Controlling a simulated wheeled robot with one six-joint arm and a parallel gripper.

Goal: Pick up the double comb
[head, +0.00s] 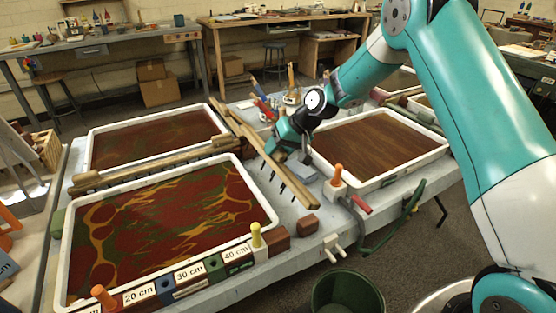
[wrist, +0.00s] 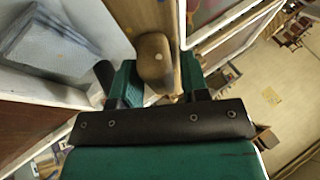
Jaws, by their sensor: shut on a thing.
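The double comb (head: 247,129) is a long wooden piece with parallel bars and a row of dark teeth along its near part. It lies slantwise over the gap between the left and right trays, at or just above the table; I cannot tell whether it touches. My gripper (head: 277,148) is shut on it near its middle. In the wrist view, the comb's rounded wooden block (wrist: 154,58) with a pale screw sits between the dark green fingers (wrist: 158,88). Part of the comb is hidden behind my gripper.
Marbled trays stand at front left (head: 68,240), back left (head: 91,150) and right (head: 441,150). Another wooden bar (head: 150,168) lies between the left trays. A blue-grey block (head: 300,173), an orange-topped tool (head: 337,178) and a red-handled item (head: 361,204) are close by. A green bin (head: 346,290) stands below.

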